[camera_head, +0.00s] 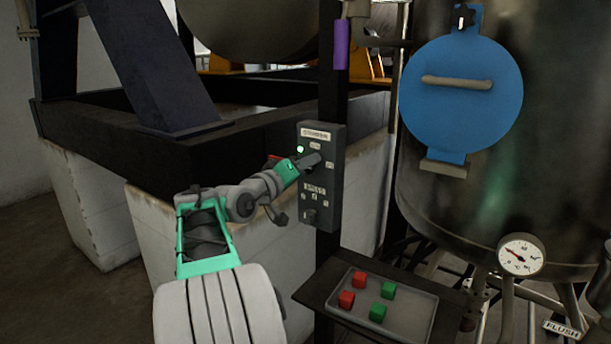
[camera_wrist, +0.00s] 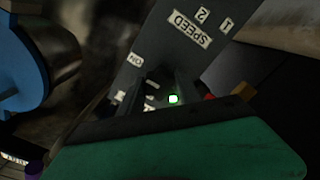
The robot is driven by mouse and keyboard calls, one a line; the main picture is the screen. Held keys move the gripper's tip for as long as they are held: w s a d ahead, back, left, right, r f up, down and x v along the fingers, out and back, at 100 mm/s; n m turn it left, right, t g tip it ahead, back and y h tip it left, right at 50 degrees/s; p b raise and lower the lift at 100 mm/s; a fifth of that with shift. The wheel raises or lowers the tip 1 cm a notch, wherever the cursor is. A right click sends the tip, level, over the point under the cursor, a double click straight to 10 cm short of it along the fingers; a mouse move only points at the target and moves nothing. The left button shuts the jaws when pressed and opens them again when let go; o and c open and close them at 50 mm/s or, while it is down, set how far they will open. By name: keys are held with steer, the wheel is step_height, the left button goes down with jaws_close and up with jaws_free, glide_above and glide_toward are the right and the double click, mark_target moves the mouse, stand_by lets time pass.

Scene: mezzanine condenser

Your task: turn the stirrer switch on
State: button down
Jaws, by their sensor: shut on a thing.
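The grey stirrer control box (camera_head: 335,190) is fixed to a dark upright post. A green lamp (camera_head: 300,149) glows near its top left; it also shows in the wrist view (camera_wrist: 173,99). My gripper (camera_head: 313,161) is at the upper part of the box, just below the top label, shut on the stirrer switch. The fingers cover the switch, so its position cannot be seen. A SPEED label (camera_wrist: 192,28) with numbers is on the same panel.
A speed knob (camera_head: 310,215) sits low on the box. Below, a tray (camera_head: 408,318) holds red and green blocks. A steel tank with a blue round cover (camera_head: 460,115) and a gauge (camera_head: 521,255) stands right. A dark frame on pale blocks (camera_head: 160,235) is left.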

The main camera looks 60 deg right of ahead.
stand_by(0.6)
steer(key=c, duration=0.8)
jaws_free()
steer(key=shift+c, duration=0.2)
steer(key=w+a, duration=0.1)
steer(key=a, duration=0.6)
steer(key=shift+a+b, duration=0.35)
steer(key=shift+b, duration=0.05)
steer(key=shift+w, duration=0.15)
